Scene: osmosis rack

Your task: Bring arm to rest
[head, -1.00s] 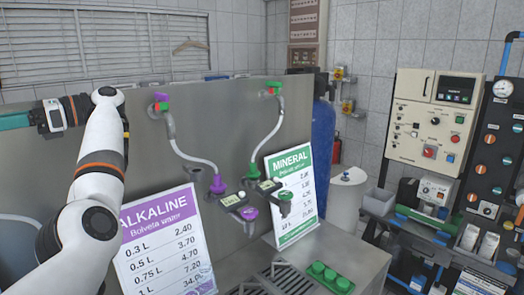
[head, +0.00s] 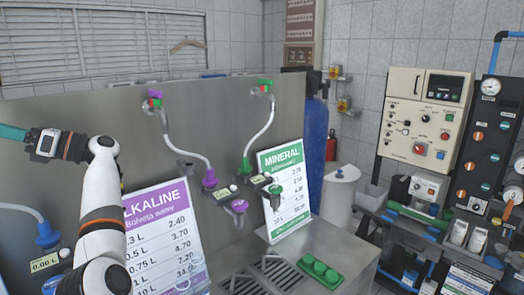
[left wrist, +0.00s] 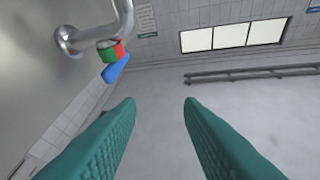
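My left arm (head: 103,195) rises from the bottom left in the head view and bends at the top toward the left edge. Only the teal base of my left gripper shows there, cut off by the left edge. In the left wrist view my left gripper (left wrist: 160,104) has its two teal fingers spread wide apart with nothing between them. A metal pipe with a red, green and blue valve (left wrist: 114,58) is beyond the fingers at upper left, apart from them. My right gripper is not in view.
A steel dispenser panel (head: 215,125) stands close behind my left arm. Purple ALKALINE (head: 165,235) and green MINERAL (head: 283,190) price signs lean on it. A green tray (head: 320,272) lies on the steel counter (head: 325,240). A blue tank (head: 315,140) and control panels (head: 425,118) stand at right.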

